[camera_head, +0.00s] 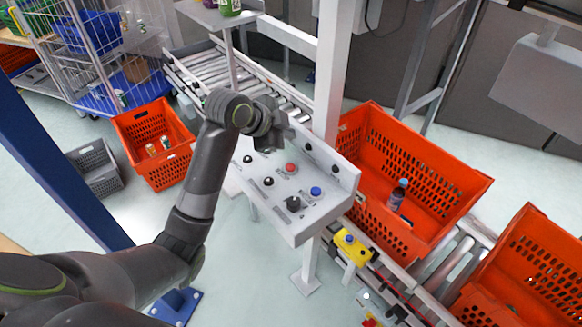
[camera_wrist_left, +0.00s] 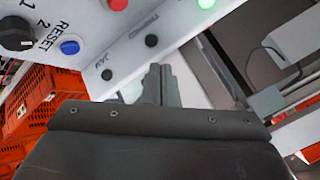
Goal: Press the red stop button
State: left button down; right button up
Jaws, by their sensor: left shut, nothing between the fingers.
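The red stop button (camera_head: 290,168) is on the sloped top of a grey control panel (camera_head: 310,218). In the left wrist view the red button (camera_wrist_left: 118,4) shows at the top edge, partly cut off. My left gripper (camera_head: 271,143) is over the panel's far left part, just up and left of the red button in the head view. Its fingers (camera_wrist_left: 158,85) are shut with nothing between them, and the red button lies up and left of them in the wrist view. I see no contact with the button. My right gripper is not in view.
A blue button (camera_head: 315,191), a black knob (camera_head: 293,203) and several black buttons share the panel. A white post (camera_head: 328,75) stands behind the panel. An orange tote (camera_head: 455,190) holding a bottle is to the right.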

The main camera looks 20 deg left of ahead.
pick_arm(q)
jog(key=b, duration=0.6)
send_over(287, 169)
notch_tip(287, 169, down, 7)
jog(key=shift+r, duration=0.1)
jog(key=shift+f+b, duration=0.4)
jog(key=shift+f, duration=0.25)
dwell(0.4)
dwell(0.7)
jog(key=shift+f, duration=0.4)
jog(key=shift+f, duration=0.5)
dwell(0.5)
jog(key=shift+r, duration=0.1)
jog(key=shift+r+p, duration=0.8)
jog(key=shift+p, duration=0.15)
